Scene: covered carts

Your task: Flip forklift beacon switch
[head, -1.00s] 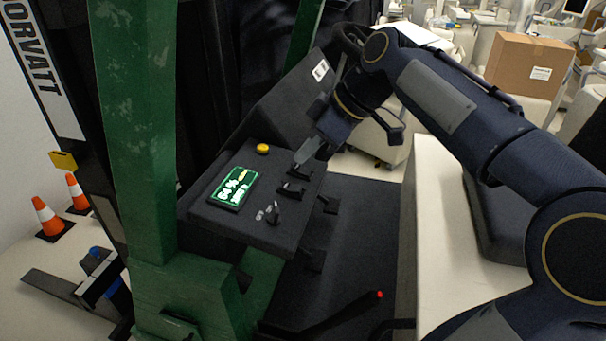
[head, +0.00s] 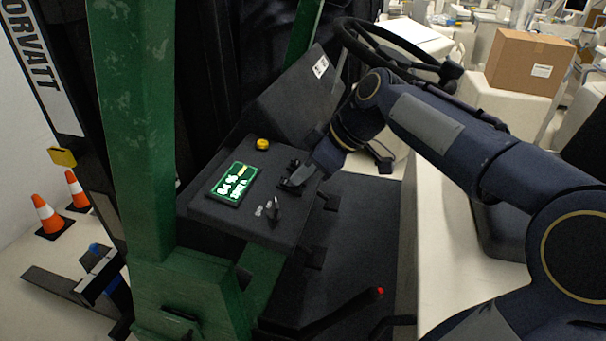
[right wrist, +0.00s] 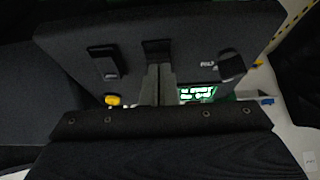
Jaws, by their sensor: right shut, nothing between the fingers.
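The forklift's dark control panel (head: 225,211) carries a row of small black switches along its right side. The far switch (head: 293,164) stands clear of my gripper. My right gripper (head: 298,177) is shut and empty, its tips at the middle switch (head: 286,186), which is partly hidden. In the right wrist view the shut fingers (right wrist: 156,72) point at that middle switch (right wrist: 157,48); I cannot tell if they touch it. A key-like switch (head: 275,210) with small labels is nearest; it also shows in the right wrist view (right wrist: 231,66). My left gripper is not in view.
A lit green display (head: 233,183) and a yellow button (head: 263,144) sit on the panel. A green post (head: 135,120) rises at left. The steering wheel (head: 372,38) is behind my arm. A red-tipped lever (head: 379,292) stands low in front.

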